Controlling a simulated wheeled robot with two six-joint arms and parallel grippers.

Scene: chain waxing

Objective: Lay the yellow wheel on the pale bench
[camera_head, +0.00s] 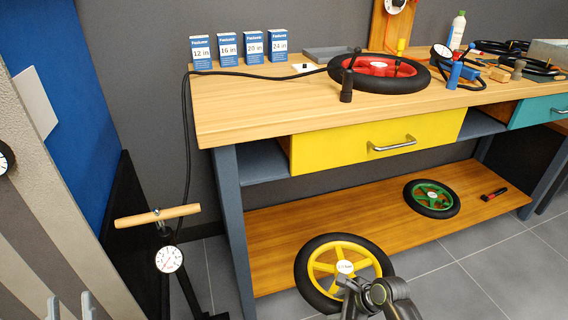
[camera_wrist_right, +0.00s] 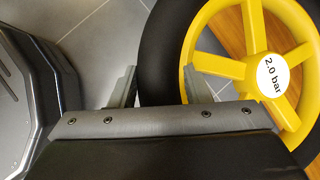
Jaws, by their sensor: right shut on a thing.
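The yellow wheel (camera_head: 322,267), with a black tyre and yellow spokes, is low in front of the bench's lower shelf. It also shows in the right wrist view (camera_wrist_right: 237,69), with a "2.0 bar" label on its hub. My right gripper (camera_head: 357,290) is shut on its tyre; in the wrist view the fingers (camera_wrist_right: 165,87) sit on either side of the black rubber. I cannot tell whether the wheel still touches the shelf. The pale bench (camera_head: 250,112) has a wooden top. My left gripper (camera_head: 70,306) is at the bottom left, fingers apart and empty.
A red wheel (camera_head: 391,69) lies on the bench top, with several blue boxes (camera_head: 252,46) behind left and tools (camera_head: 470,72) at right. The top's left front is clear except a cable. A green wheel (camera_head: 419,195) lies on the lower shelf (camera_head: 290,222). A pump (camera_head: 160,217) stands left.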

